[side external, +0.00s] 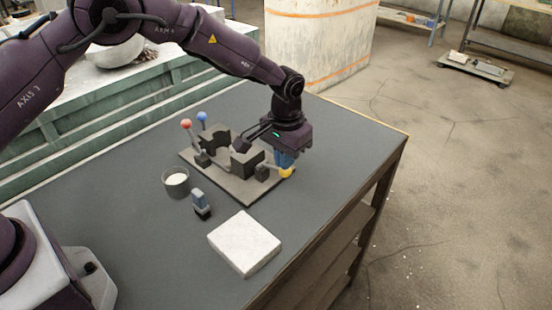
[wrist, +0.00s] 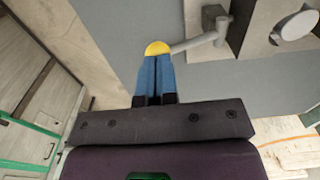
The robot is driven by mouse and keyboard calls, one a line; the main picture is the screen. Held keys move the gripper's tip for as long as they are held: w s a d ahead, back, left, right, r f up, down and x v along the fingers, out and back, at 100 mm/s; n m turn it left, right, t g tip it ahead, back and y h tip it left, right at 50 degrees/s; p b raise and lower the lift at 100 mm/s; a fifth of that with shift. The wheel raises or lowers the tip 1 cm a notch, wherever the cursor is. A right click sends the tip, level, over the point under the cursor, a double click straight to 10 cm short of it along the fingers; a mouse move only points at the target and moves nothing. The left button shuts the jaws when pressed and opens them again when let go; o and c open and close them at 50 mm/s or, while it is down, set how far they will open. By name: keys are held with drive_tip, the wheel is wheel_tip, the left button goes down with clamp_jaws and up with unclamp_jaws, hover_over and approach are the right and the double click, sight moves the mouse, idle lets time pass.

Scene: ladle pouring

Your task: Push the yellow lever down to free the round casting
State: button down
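The yellow lever's ball knob (side external: 288,174) is at the right end of the dark clamping fixture (side external: 241,189). In the wrist view the yellow knob (wrist: 157,47) lies right at my fingertips, partly hidden behind them, and its grey rod (wrist: 195,43) runs right to a bracket. My gripper (side external: 285,162) points down over the knob; its two blue fingers (wrist: 156,60) are pressed together with nothing between them. I cannot tell if they touch the knob. A pale round piece (wrist: 299,25) shows at the wrist view's upper right; I cannot tell if it is the casting.
A red-knobbed lever (side external: 186,124) and a blue-knobbed lever (side external: 202,117) stand at the fixture's far left. The table's right side is clear.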

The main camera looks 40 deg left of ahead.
drive_tip(key=shift+f, duration=0.55)
drive_tip(key=shift+d+f, duration=0.1)
drive_tip(key=shift+f, duration=0.35)
idle(0.3)
drive_tip(key=shift+r, duration=0.1)
wheel_tip(320, 180, up, 11)
idle(1.5)
